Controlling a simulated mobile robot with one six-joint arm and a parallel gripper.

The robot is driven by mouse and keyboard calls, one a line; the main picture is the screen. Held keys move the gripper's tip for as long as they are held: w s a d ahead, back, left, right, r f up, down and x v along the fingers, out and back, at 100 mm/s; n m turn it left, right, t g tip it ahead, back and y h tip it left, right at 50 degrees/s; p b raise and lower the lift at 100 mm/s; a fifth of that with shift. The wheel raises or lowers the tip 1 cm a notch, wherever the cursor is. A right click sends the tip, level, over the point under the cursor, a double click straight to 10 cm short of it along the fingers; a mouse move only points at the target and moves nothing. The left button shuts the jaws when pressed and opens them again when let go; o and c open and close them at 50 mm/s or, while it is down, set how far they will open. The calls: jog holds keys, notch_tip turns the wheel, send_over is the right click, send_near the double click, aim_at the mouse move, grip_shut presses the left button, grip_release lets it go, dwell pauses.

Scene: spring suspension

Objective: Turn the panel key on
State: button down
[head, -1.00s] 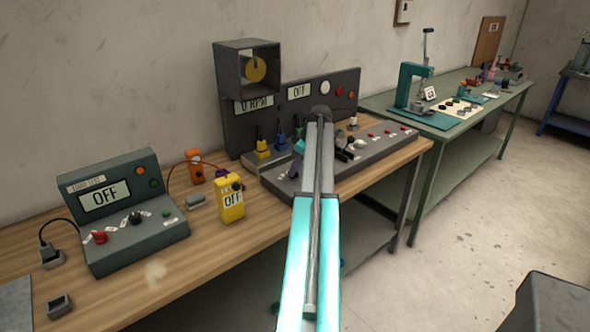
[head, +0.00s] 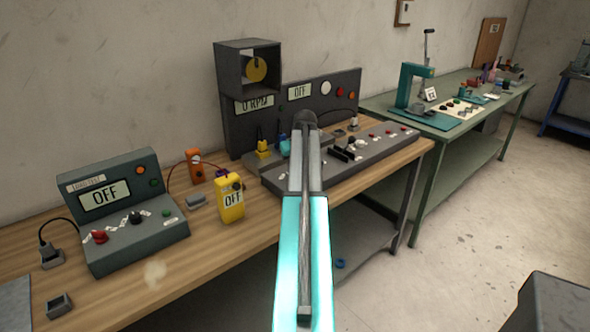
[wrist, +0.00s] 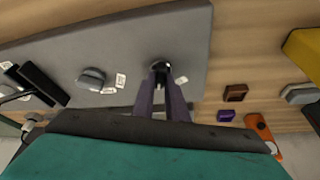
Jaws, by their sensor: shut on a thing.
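The panel key (wrist: 161,66) shows in the wrist view as a small round dark and silver piece near the edge of the grey control panel (wrist: 140,40). My gripper (wrist: 162,92) has its two dark purple fingers shut on the key. White labels lie beside the fingertips; their text is too small to read. In the head view my arm hides the key and the gripper, over the left part of the grey control panel (head: 268,182). The upright panel's display (head: 299,92) reads OFF, and the display left of it reads 0 RPM. The key's turn angle is unclear.
A grey knob (wrist: 90,78) and a black switch (wrist: 36,82) stand left of the key in the wrist view. A yellow meter (head: 230,199) and a load-test box (head: 125,205) sit on the wooden bench (head: 170,285). Free bench lies in front of the meter.

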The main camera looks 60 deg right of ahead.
jog(key=shift+m+g+h, duration=0.3)
jog(key=shift+m, duration=0.8)
jog(key=c, duration=1.8)
grip_release()
jog(key=shift+o, duration=0.2)
jog(key=b+v, duration=0.2)
jog(key=v, duration=1.1)
jog(key=shift+r, duration=0.4)
jog(key=shift+s+a, duration=0.1)
